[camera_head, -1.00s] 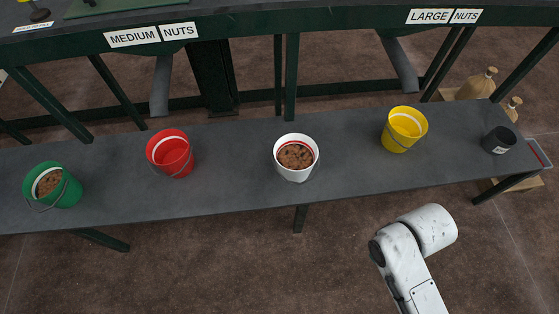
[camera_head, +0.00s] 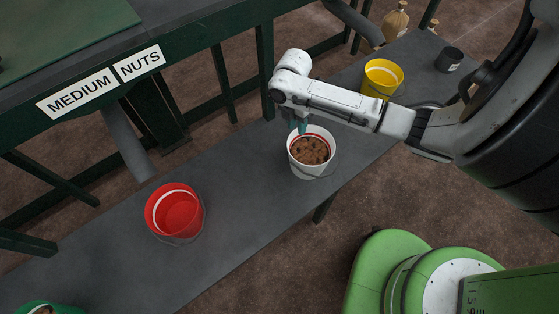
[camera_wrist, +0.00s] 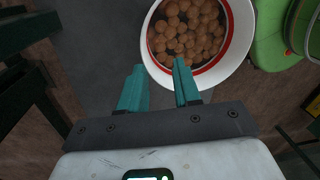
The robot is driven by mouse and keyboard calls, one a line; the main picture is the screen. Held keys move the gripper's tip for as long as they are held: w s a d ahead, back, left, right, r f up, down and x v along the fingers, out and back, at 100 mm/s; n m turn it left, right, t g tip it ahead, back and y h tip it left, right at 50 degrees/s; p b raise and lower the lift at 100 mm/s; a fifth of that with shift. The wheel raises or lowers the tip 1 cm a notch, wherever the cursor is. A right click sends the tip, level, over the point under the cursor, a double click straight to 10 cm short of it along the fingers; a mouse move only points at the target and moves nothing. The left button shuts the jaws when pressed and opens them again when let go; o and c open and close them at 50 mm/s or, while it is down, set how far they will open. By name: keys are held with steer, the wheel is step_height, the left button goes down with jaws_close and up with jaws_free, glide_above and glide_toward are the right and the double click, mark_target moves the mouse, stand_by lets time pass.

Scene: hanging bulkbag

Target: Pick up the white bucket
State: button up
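The white bucket (camera_head: 312,168) stands upright on the long grey bench in the head view. It has a red line inside its rim, is filled with brown nuts, and has a thin wire handle hanging at its side. My gripper (camera_head: 300,126) is over the bucket's far left rim, pointing down. In the wrist view, the two teal fingers of my gripper (camera_wrist: 159,70) are apart. The white bucket (camera_wrist: 236,55) has its rim passing between them, one fingertip over the inside and one outside. I cannot tell whether they touch it.
A red, empty bucket (camera_head: 174,212) stands on the bench (camera_head: 232,190) to the left. A yellow bucket (camera_head: 382,78) and a dark cup (camera_head: 449,60) stand beyond. A green bucket (camera_head: 50,308) is at the bottom left. A higher green-framed table (camera_head: 190,45) runs behind the bench.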

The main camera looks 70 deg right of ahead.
steer(key=w+f, duration=0.1)
steer(key=w, duration=0.1)
steer(key=b, duration=0.2)
glide_above(296, 151)
steer(key=shift+w+d+f, duration=0.1)
steer(key=shift+w+f, duration=0.1)
steer(key=shift+f, duration=2.2)
steer(key=shift+w+f, duration=0.15)
steer(key=shift+f, duration=2.2)
jaws_close()
